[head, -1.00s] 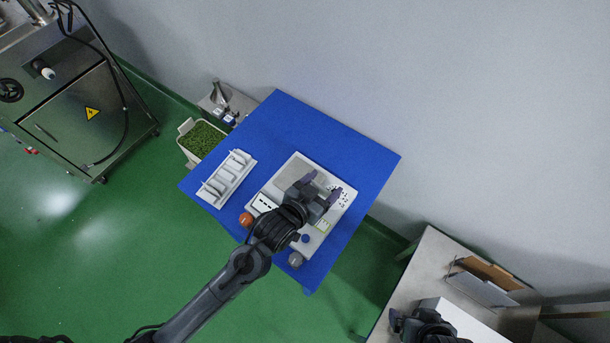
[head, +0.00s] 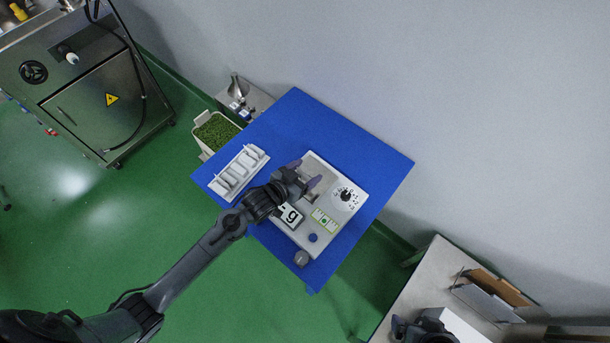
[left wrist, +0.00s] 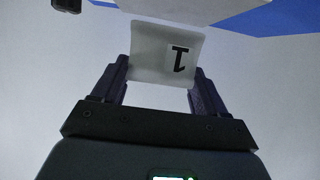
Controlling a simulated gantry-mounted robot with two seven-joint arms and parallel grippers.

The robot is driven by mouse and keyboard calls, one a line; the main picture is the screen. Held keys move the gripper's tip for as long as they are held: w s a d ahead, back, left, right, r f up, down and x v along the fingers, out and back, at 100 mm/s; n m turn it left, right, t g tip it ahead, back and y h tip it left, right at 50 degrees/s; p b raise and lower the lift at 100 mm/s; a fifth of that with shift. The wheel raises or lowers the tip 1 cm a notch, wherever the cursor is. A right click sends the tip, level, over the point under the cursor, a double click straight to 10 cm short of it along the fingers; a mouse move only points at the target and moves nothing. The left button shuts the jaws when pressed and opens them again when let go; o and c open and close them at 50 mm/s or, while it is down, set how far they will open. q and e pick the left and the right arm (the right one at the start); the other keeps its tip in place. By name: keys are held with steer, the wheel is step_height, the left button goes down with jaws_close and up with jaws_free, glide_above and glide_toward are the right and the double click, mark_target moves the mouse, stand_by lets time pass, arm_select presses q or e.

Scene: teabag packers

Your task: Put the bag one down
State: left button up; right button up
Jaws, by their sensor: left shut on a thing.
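In the head view, my left gripper (head: 304,173) is over the upper left part of a white machine (head: 322,168) with a dial and a "g" display. The bag is hard to make out there. My right gripper (head: 425,328) shows only partly at the bottom edge, and its jaws are unclear.
A white rack (head: 252,149) with several pale bags or slots lies left of the machine on the blue table (head: 385,165). A grey knob-like object (head: 301,258) is at the near table edge. A bin of green material (head: 216,131) stands beyond the table. The table's right side is clear.

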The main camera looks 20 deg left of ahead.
arm_select(q)
steer(key=shift+f, duration=1.1)
steer(key=shift+f, duration=0.1)
steer(key=o, duration=1)
steer(key=shift+r, duration=0.2)
steer(key=s+a+r+g+y, duration=0.1)
steer(key=s+r+g, duration=0.1)
steer(key=s, duration=0.7)
steer(key=s+a+r+n+g+y, duration=0.1)
steer(key=s+g, duration=0.3)
steer(key=s, duration=0.5)
steer(key=s+a+r+g+y, duration=0.1)
steer(key=s+r+g+y, duration=0.1)
steer(key=s, duration=0.7)
steer(key=shift+s+a+r+n+g+p, duration=0.1)
steer(key=shift+a+r+n+g+p, duration=0.1)
steer(key=shift+r+g, duration=0.2)
steer(key=shift+s+a+r+n+g+p, duration=0.1)
steer(key=shift+a+r+g+p, duration=0.15)
steer(key=shift+r, duration=0.2)
